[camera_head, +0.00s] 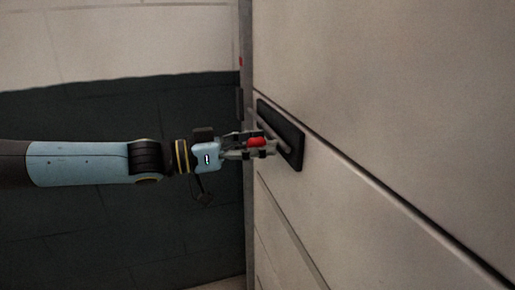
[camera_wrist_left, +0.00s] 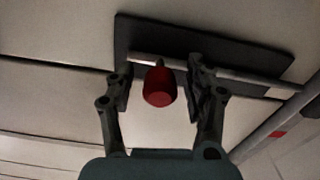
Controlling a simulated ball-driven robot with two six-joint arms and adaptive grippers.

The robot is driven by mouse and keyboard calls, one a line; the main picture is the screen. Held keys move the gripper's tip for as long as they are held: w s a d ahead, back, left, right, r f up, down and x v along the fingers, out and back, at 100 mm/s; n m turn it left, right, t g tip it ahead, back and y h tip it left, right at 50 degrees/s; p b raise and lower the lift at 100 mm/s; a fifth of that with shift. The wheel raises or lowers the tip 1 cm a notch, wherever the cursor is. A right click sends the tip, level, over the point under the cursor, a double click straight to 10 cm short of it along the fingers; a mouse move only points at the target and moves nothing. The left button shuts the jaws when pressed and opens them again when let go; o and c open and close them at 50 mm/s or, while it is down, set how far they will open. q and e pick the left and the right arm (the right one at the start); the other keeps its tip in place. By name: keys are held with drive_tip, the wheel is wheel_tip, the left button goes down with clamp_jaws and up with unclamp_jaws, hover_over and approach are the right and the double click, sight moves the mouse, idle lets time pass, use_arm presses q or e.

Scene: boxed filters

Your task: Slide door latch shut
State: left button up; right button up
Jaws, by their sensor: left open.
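The door latch is a dark plate (camera_head: 289,139) on the pale door (camera_head: 400,90), with a grey bar (camera_wrist_left: 220,76) along it. A red knob (camera_head: 256,141) sticks out from the bar; it also shows in the left wrist view (camera_wrist_left: 160,88). My left gripper (camera_head: 262,148) reaches in from the left and is at the latch. In the left wrist view its open fingers (camera_wrist_left: 160,90) stand on either side of the red knob, with gaps visible between knob and fingers. The right gripper is not in view.
A vertical door frame edge (camera_head: 247,200) stands left of the latch, with a small red mark (camera_wrist_left: 278,134) beyond the bar's end. The wall (camera_head: 90,220) at the left is dark below and pale above. Grooves cross the door.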

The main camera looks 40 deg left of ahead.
use_arm(q)
clamp_jaws()
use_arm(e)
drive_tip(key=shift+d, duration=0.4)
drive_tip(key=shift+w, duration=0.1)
use_arm(q)
drive_tip(key=w+a, duration=0.1)
drive_tip(key=w+a+b, duration=0.1)
drive_tip(key=a, duration=0.1)
drive_tip(key=a+b, duration=0.1)
drive_tip(key=a, duration=0.1)
drive_tip(key=shift+w+a+f, duration=0.2)
drive_tip(key=shift+w, duration=0.2)
drive_tip(key=shift+w+a+r, duration=0.1)
drive_tip(key=shift+a, duration=0.05)
drive_tip(key=shift+r, duration=0.1)
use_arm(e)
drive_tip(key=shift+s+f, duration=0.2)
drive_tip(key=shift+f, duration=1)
